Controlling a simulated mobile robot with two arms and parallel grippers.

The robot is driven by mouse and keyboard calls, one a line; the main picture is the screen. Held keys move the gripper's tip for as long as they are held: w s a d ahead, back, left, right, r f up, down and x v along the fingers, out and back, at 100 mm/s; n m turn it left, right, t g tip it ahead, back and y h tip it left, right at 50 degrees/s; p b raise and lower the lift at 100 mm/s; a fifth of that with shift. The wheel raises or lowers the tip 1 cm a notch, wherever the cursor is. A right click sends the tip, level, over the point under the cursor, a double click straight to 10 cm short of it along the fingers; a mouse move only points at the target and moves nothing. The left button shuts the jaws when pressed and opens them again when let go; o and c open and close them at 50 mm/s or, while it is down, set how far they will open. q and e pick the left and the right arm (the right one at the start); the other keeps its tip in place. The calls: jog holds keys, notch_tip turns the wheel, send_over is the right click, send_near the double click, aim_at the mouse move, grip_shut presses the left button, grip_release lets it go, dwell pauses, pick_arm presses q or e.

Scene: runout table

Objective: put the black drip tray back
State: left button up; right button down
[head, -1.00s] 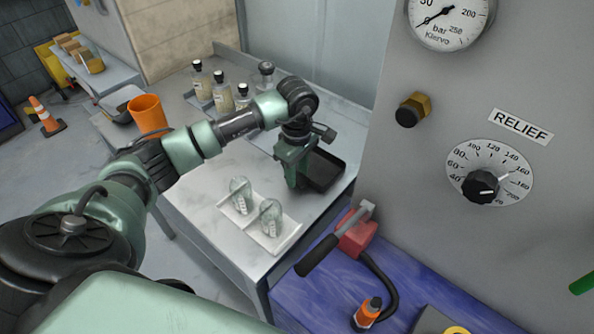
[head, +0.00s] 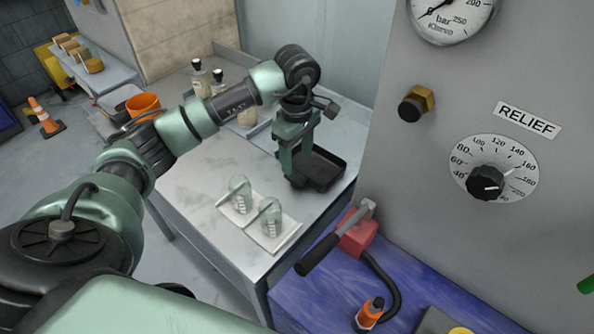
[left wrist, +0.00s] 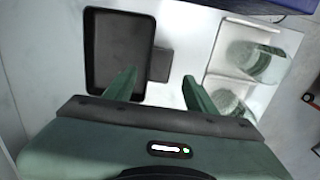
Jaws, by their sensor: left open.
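The black drip tray (head: 326,172) lies on the grey table near its right edge, beside the grey panel. It is a shallow rectangular pan and looks empty. In the left wrist view the tray (left wrist: 120,40) is at the upper left, with a small dark tab (left wrist: 160,66) on its right side. My left gripper (head: 297,170) is open at the tray's near left side, pointing down. In the left wrist view its fingers (left wrist: 157,84) are apart, with the tab showing in the gap between them. I cannot tell exact finger height or contact. My right gripper is not in view.
A white mat (head: 272,240) with two greenish clear items stands left of the tray. Sample bottles (head: 219,84) stand behind my arm, with an orange cup (head: 142,104) farther left. A red fitting with a black-gripped lever (head: 322,254) is on the blue surface in front.

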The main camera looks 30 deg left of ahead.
pick_arm(q)
notch_tip(320, 180, up, 6)
jog(key=b, duration=0.1)
jog(key=shift+r, duration=0.2)
jog(key=shift+r, duration=0.1)
dwell(0.3)
